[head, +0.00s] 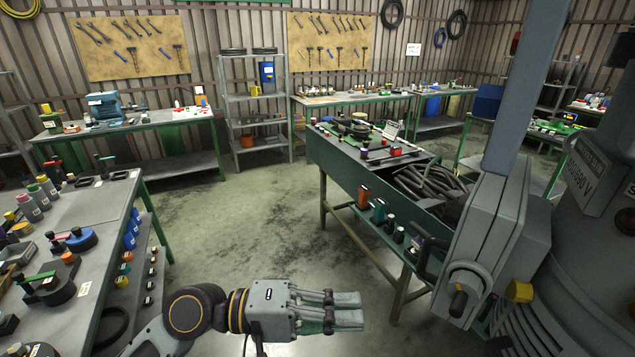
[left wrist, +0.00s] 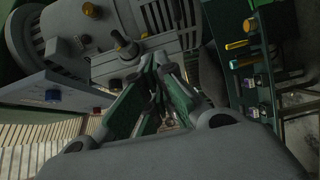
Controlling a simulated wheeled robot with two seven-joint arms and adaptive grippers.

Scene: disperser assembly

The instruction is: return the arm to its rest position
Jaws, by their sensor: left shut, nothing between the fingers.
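My left gripper (head: 346,311) reaches in from the lower left of the head view. It points right, over the floor, with its fingers close together and nothing between them. In the left wrist view its green-sided fingers (left wrist: 160,75) come together at the tips, in front of the grey machine. My right gripper does not show in either view.
A large grey machine (head: 499,240) with a yellow knob stands close on the right. A green workbench (head: 335,168) with cables and tools stands beyond it. A cluttered table (head: 105,215) is at the left. Bare floor (head: 235,215) lies between them.

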